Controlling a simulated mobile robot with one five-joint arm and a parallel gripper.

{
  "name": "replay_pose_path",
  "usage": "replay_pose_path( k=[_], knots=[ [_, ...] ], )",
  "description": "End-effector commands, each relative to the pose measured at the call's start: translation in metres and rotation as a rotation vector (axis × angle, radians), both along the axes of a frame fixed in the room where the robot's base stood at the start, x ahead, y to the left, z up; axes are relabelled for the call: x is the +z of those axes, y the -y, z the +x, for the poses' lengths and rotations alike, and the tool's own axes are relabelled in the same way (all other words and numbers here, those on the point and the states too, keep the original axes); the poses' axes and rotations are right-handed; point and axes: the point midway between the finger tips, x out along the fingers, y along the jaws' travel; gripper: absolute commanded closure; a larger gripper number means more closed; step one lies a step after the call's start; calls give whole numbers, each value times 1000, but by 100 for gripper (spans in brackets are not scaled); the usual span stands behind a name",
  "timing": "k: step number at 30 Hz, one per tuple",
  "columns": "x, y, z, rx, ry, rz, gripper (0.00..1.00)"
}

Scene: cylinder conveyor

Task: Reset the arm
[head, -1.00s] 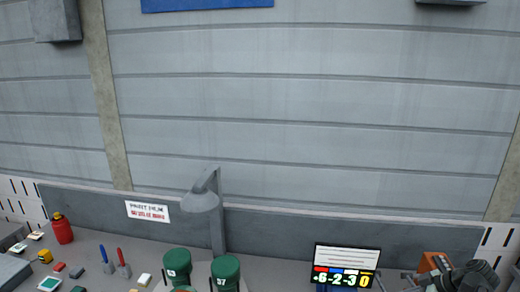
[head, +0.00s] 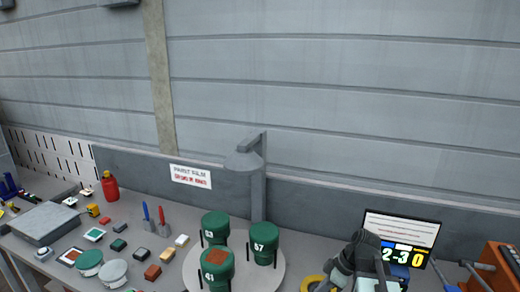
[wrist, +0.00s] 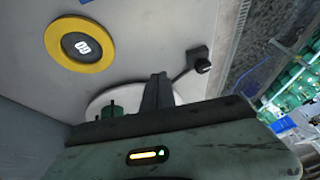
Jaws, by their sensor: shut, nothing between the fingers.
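My gripper (wrist: 155,94) shows in the wrist view as dark fingers brought together, shut and empty. In the head view my dark grey arm end (head: 352,262) is at the lower right, over the bench in front of a screen (head: 400,240). The screen shows coloured digits and is partly covered by my arm. No object is held.
A pale round turntable (head: 262,284) carries green numbered cylinders (head: 264,243), left of my arm. A yellow ring (head: 312,284) lies beside it and also shows in the wrist view (wrist: 80,68). A lamp (head: 255,165) stands behind. Small items crowd the left bench.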

Motion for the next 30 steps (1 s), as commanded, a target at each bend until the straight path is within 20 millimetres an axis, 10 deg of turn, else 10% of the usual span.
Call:
replay_pose_path(
  k=[3,8,18,30],
  knots=[
    [-49,-57,-9,-58,-96,-100,100],
    [-80,-90,-22,-294,-200,-255,100],
    [-81,-50,-24,-998,-295,-394,100],
    [-81,-50,-23,-1116,-320,-376,100]
  ],
)
